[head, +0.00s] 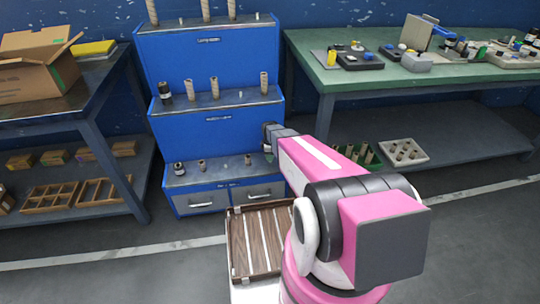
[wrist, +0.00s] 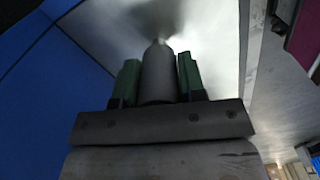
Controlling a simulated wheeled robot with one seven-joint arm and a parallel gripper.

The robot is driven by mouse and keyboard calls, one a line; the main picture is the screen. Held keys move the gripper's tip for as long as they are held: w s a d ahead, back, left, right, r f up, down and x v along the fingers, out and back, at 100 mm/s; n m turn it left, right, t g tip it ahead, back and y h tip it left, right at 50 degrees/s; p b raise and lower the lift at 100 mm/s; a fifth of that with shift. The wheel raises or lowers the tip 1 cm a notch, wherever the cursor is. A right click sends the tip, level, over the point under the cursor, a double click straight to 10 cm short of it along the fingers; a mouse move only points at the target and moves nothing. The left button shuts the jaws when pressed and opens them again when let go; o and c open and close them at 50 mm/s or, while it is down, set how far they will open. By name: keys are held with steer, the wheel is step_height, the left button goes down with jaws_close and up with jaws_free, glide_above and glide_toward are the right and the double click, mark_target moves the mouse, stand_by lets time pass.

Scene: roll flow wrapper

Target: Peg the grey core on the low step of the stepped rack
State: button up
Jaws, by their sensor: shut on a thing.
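The stepped rack (head: 217,132) is blue with three grey-topped steps, left of my arm in the head view. Its low step (head: 225,172) bears several short pieces, among them a dark one (head: 179,168) at the left and a brown one (head: 202,166). My gripper (wrist: 159,78) shows green fingers in the wrist view, shut on the sides of the grey core (wrist: 158,72). The core points away from the camera toward a blurred grey surface. In the head view my gripper is over the right end of the low step; its fingertips and the core are hard to make out.
The middle and top steps bear several taller cores (head: 214,88). A green-topped bench (head: 330,78) stands right of the rack, and a dark table (head: 85,92) with a cardboard box (head: 38,62) left. A slatted brown tray (head: 262,240) lies in front.

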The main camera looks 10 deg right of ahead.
steer(key=shift+f, duration=1.15)
stand_by(0.6)
steer(key=o, duration=1.5)
steer(key=shift+r, duration=4)
